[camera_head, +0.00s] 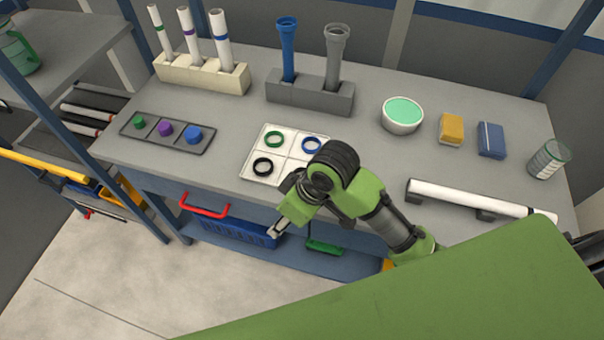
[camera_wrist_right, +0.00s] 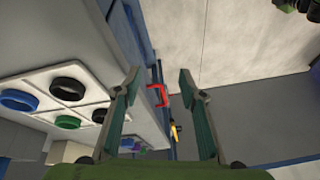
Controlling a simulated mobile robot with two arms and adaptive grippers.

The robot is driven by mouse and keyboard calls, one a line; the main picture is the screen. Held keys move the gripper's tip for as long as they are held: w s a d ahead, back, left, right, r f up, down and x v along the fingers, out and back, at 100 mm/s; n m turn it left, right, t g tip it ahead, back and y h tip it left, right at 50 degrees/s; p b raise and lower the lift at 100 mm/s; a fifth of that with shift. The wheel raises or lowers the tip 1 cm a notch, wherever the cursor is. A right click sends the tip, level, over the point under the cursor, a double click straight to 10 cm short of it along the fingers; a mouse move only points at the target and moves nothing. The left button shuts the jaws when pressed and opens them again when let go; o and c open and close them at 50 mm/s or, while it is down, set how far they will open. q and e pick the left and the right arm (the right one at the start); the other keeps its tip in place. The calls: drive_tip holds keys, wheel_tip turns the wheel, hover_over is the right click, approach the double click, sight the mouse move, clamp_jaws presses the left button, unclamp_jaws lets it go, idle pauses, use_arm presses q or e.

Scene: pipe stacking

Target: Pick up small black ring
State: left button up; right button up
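A white tray with compartments (camera_head: 249,176) lies near the front edge of the table. A black ring (camera_head: 263,167) is in its front left compartment; it also shows in the right wrist view (camera_wrist_right: 99,115). A second black ring (camera_wrist_right: 68,85) shows only in the right wrist view; my arm covers its place in the head view. I cannot tell which black ring is smaller. My right gripper (camera_head: 275,230) is open and empty, beyond the table's front edge, apart from the tray. Its spread fingers (camera_wrist_right: 160,80) show in the wrist view. My left gripper is not in view.
A green ring (camera_head: 274,139) and a blue ring (camera_head: 311,145) lie in the tray's back compartments. A dark tray of coloured pieces (camera_head: 167,133) is to the left. A white pipe (camera_head: 470,196) lies to the right. A red handle (camera_head: 205,206) is below the table's front.

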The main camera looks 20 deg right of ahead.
drive_tip(key=w+r+n, duration=0.1)
drive_tip(key=w+r, duration=0.1)
drive_tip(key=w+d+r+n+h, duration=0.1)
drive_tip(key=w+r, duration=0.1)
drive_tip(key=w+r+n+g, duration=0.1)
drive_tip(key=w+r, duration=0.1)
drive_tip(key=w, duration=0.1)
drive_tip(key=shift+d+r+h, duration=0.2)
drive_tip(key=shift+d+h, duration=0.1)
drive_tip(key=w+d+r+g+h, duration=0.1)
drive_tip(key=w+d+r+h, duration=0.1)
drive_tip(key=w+d+r, duration=0.35)
drive_tip(key=f, duration=0.3)
drive_tip(key=s+f, duration=0.1)
drive_tip(key=f, duration=0.2)
drive_tip(key=shift+s+d+p, duration=0.1)
drive_tip(key=shift+s+p, duration=0.05)
drive_tip(key=shift+p, duration=0.15)
drive_tip(key=shift+d+f+p, duration=0.15)
drive_tip(key=shift+f+p, duration=0.1)
drive_tip(key=shift+f, duration=1.1)
drive_tip(key=shift+d+f+p, duration=0.15)
drive_tip(key=shift+f+p, duration=0.1)
drive_tip(key=shift+f, duration=1.1)
drive_tip(key=c, duration=0.6)
